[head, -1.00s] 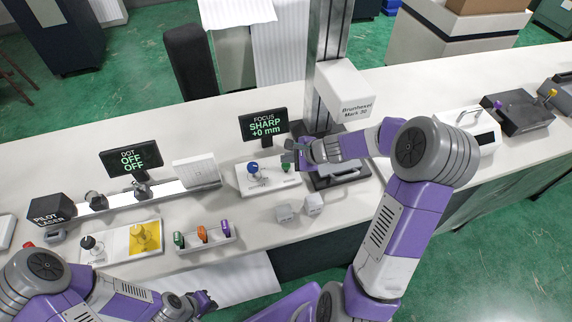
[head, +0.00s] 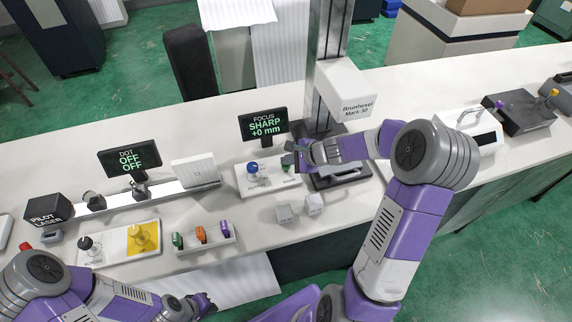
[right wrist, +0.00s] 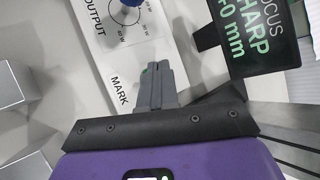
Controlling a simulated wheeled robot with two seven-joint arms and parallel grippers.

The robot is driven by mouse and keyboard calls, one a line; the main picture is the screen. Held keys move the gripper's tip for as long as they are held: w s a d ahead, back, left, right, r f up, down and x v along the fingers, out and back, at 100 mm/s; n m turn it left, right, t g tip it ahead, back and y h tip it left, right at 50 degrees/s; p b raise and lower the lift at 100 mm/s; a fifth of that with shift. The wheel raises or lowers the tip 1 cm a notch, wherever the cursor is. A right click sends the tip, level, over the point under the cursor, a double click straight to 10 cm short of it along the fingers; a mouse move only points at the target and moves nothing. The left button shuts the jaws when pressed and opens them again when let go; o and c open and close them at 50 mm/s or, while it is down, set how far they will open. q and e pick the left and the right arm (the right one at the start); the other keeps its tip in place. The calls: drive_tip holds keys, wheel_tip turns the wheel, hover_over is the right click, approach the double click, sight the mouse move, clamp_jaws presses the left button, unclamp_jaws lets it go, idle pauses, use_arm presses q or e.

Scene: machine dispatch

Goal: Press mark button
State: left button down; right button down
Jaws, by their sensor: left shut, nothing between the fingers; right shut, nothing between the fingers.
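The white control panel (head: 246,186) carries a blue knob (head: 253,168) and a green mark button (head: 286,169). My right gripper (head: 289,160) is shut and empty, its fingertips at the green button. In the right wrist view its fingers (right wrist: 152,72) cover most of the button beside the MARK label (right wrist: 119,90). A little green (right wrist: 147,70) shows at the tips. I cannot tell whether they touch or press it. My left gripper (head: 205,304) is shut and empty, low in front of the bench edge.
The focus display (head: 263,125) reads SHARP +0 mm behind the panel. The dot display (head: 129,161) reads OFF OFF. The marking machine's column and head (head: 345,90) stand to the right.

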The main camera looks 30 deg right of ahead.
sight(288, 166)
drive_tip(key=shift+f+b, duration=0.35)
idle(0.6)
drive_tip(key=shift+r+p, duration=0.85)
drive_tip(key=shift+r, duration=0.15)
wheel_tip(288, 166, up, 5)
drive_tip(key=p, duration=0.4)
idle(0.5)
